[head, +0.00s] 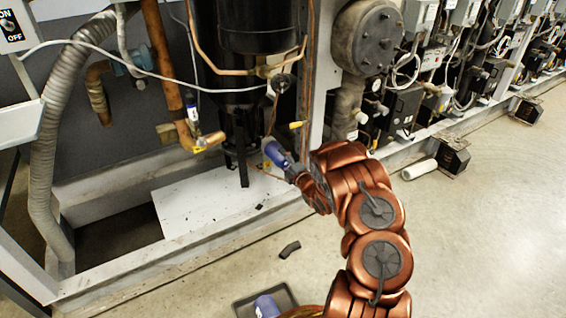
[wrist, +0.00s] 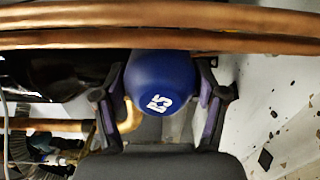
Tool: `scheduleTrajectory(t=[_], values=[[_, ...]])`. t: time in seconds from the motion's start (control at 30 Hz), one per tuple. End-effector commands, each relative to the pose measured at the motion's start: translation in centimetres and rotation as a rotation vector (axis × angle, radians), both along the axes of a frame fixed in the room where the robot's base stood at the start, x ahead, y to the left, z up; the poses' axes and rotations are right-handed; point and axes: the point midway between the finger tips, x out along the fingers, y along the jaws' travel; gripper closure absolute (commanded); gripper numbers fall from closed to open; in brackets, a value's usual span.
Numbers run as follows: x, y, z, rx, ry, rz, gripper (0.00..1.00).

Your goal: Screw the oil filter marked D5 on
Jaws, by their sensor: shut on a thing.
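The blue oil filter (wrist: 160,82) is between the two fingers of my gripper (wrist: 164,97) in the wrist view, which are shut on its sides. A white marking that looks like D5 is on its rounded face. In the head view the filter (head: 274,151) points up and left from my gripper (head: 293,170), tilted, beside the lower part of the black compressor vessel (head: 229,90). The far end of the filter is hidden in the wrist view. I cannot tell whether it touches a mount.
Another blue filter (head: 266,306) lies in a dark tray (head: 242,304) on the floor. Copper pipes (wrist: 270,22) cross close by in the wrist view. A grey rack upright (head: 322,75) stands right of the vessel.

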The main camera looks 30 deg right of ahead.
Motion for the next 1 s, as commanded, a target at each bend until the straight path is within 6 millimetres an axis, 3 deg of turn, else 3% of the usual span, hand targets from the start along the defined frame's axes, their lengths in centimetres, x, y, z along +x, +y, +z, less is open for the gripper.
scheduleTrajectory(t=[0.83, 0.87, 1.0], values=[[0.44, -0.04, 0.05, -0.001, -0.003, 0.000, 0.56], [0.43, -0.05, 0.10, -0.001, -0.003, 0.000, 0.27], [0.41, -0.05, 0.09, 0.000, -0.002, 0.000, 0.12]])
